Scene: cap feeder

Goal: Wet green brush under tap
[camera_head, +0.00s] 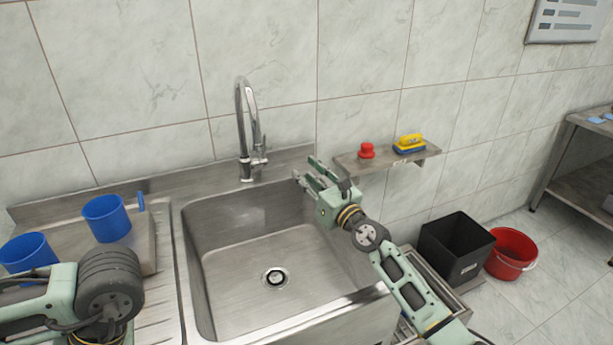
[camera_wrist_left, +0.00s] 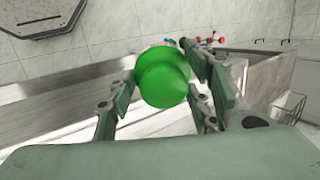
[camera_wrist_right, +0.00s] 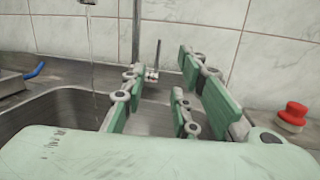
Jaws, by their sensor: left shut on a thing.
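The green brush (camera_wrist_left: 162,80) shows in the left wrist view as a rounded green end between the fingers. My left gripper (camera_wrist_left: 166,92) is shut on it. The head view shows only my left arm at the lower left, with its fingers and the brush out of frame. The chrome tap (camera_head: 243,125) stands at the back of the sink. In the right wrist view, a thin water stream (camera_wrist_right: 91,50) falls from its spout. My right gripper (camera_head: 308,168) is open and empty, right of the tap. The tap's lever (camera_wrist_right: 152,73) appears beyond its spread fingers, apart from them.
The steel sink (camera_head: 225,275) is empty. Blue cups (camera_head: 107,219) stand on the left drainboard. A wall shelf (camera_head: 375,162) holds a red object (camera_head: 366,151) and a yellow-blue sponge (camera_head: 409,144). A black bin (camera_head: 455,248) and red bucket (camera_head: 511,255) stand on the floor at right.

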